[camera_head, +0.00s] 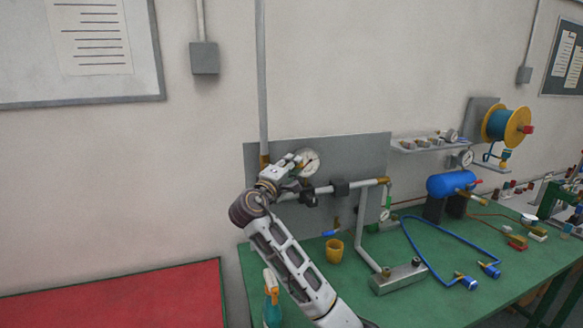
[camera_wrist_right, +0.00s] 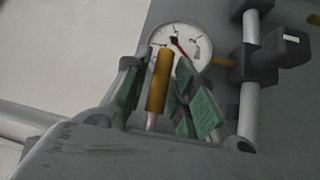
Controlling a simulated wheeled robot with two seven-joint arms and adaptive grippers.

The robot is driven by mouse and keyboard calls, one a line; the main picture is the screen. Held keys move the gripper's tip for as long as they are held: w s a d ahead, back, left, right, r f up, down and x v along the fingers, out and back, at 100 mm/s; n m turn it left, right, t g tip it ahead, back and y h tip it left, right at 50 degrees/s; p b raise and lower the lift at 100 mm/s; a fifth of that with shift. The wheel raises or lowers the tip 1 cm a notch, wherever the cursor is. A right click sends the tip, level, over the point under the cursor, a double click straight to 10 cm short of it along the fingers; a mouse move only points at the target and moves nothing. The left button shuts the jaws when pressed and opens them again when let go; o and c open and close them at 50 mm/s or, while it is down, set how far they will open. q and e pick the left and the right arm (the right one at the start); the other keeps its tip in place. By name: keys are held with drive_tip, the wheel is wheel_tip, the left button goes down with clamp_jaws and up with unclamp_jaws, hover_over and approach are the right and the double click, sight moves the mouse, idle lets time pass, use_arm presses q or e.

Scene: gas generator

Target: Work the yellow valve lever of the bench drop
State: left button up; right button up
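The yellow valve lever (camera_wrist_right: 159,82) shows in the right wrist view as an ochre sleeve on a thin pale rod. It stands nearly upright in that view, between the green-padded fingers of my right gripper (camera_wrist_right: 167,100). Whether both pads touch it is unclear. In the head view my right gripper (camera_head: 287,178) is at the upper left of the grey panel, by the pipework, and it hides the lever there. A round white gauge (camera_head: 308,161) is just beyond the gripper, and it also shows behind the lever in the wrist view (camera_wrist_right: 190,40). My left gripper is out of view.
The grey panel (camera_head: 350,155) stands behind the green bench (camera_head: 440,300). A yellow cup (camera_head: 334,250), a grey block (camera_head: 398,277), a blue hose (camera_head: 424,258) and a blue tank (camera_head: 450,184) are on the bench. A red surface (camera_head: 120,300) is at lower left.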

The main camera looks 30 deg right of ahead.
clamp_jaws()
